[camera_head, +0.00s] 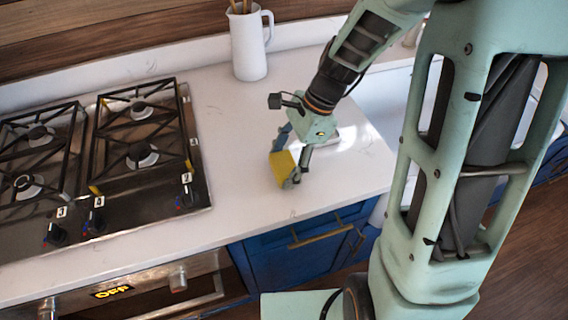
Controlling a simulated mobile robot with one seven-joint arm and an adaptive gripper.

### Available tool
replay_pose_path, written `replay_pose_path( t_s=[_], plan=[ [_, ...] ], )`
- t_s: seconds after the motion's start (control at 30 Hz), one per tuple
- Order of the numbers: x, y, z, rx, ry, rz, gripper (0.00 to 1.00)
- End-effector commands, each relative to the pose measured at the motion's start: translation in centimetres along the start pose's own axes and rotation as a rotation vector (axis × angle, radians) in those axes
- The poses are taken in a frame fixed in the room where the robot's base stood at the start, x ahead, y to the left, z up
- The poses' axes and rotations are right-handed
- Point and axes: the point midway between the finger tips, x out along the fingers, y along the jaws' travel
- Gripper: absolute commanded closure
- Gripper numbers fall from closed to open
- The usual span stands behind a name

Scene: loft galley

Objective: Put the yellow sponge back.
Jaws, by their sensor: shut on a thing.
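The yellow sponge (283,168) is in the head view, over the white countertop between the stove and the sink area. My gripper (287,178) is shut on it, and the sponge sits tilted between the fingers. Part of the sponge is hidden by a finger. I cannot tell whether the sponge touches the countertop or is held just above it.
A gas stove (110,165) with black grates is on the left. A white pitcher (249,42) holding wooden utensils stands at the back. The white countertop (240,140) is clear around my gripper. Blue cabinets (290,245) are below the front edge.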

Motion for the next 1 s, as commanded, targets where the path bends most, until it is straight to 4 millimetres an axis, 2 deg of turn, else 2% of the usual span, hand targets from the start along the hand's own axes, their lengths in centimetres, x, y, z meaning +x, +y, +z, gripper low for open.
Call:
replay_pose_path(
  t_s=[0.07, 0.1, 0.23, 0.5, 0.63, 0.77, 1.0],
  plan=[
    [0.3, 0.0, -0.1, 0.000, 0.000, 0.001, 0.56],
    [0.3, 0.0, -0.1, 0.000, 0.000, 0.000, 0.34],
    [0.2, 0.0, -0.1, 0.000, 0.000, 0.000, 0.20],
    [0.2, 0.0, -0.1, 0.000, 0.000, 0.000, 0.20],
    [-0.6, -0.1, 0.1, 0.000, 0.000, -0.002, 0.20],
    [-2.7, -0.1, 0.1, -0.002, 0.001, -0.004, 0.20],
    [-8.0, -0.1, 0.0, -0.001, 0.001, -0.004, 0.20]
  ],
)
